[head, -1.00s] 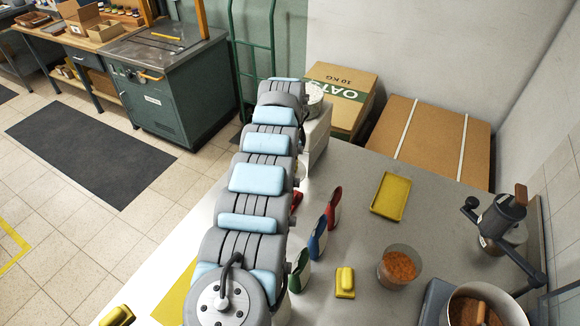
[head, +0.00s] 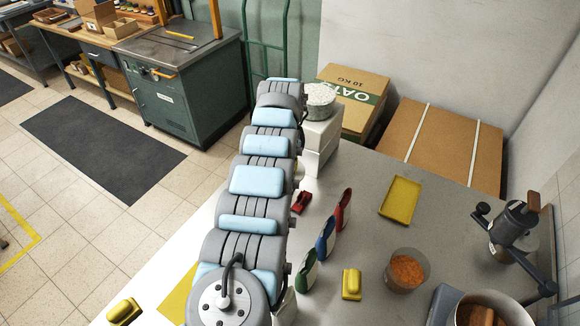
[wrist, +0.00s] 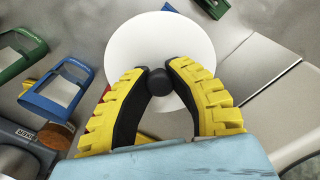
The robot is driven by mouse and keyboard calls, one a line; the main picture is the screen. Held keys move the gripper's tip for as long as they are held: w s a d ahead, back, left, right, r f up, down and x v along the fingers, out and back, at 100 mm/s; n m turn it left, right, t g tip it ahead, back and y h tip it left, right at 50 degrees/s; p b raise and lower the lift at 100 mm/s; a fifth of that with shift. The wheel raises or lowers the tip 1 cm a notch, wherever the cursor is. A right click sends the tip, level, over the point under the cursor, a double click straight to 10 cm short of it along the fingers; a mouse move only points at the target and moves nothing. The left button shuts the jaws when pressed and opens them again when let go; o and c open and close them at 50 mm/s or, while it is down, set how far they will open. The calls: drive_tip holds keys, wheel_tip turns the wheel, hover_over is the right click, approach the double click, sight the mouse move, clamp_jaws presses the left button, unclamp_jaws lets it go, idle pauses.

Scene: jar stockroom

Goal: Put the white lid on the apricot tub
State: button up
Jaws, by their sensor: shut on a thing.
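The white lid (wrist: 150,45) is a round flat disc with a dark round knob (wrist: 158,82). My gripper (wrist: 158,84) has its yellow-backed fingers closed on this knob, with the lid beyond the fingertips. In the head view my arm hides both gripper and lid. A clear tub with orange contents (head: 407,271), seemingly the apricot tub, stands uncovered on the counter to the right of my arm. I cannot identify it surely in the wrist view.
A tub of white contents (head: 320,98) tops white blocks.

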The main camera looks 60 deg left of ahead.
drive_tip(key=shift+s+a+n, duration=0.3)
drive_tip(key=shift+s+a, duration=0.15)
drive_tip(key=shift+s, duration=0.4)
drive_tip(key=shift+s+a+f, duration=0.1)
drive_tip(key=shift+s+f, duration=0.05)
drive_tip(key=shift+s, duration=0.2)
drive_tip(key=shift+s+a+n, duration=0.4)
drive_tip(key=shift+s, duration=0.2)
drive_tip(key=shift+s, duration=0.1)
drive_tip(key=s, duration=0.1)
drive_tip(key=s+a, duration=0.1)
drive_tip(key=s+n, duration=0.1)
drive_tip(key=shift+s+a, duration=0.1)
drive_tip(key=shift+a, duration=0.15)
idle(0.4)
drive_tip(key=shift+s+a+n+b, duration=0.15)
drive_tip(key=shift+s+n+b, duration=0.15)
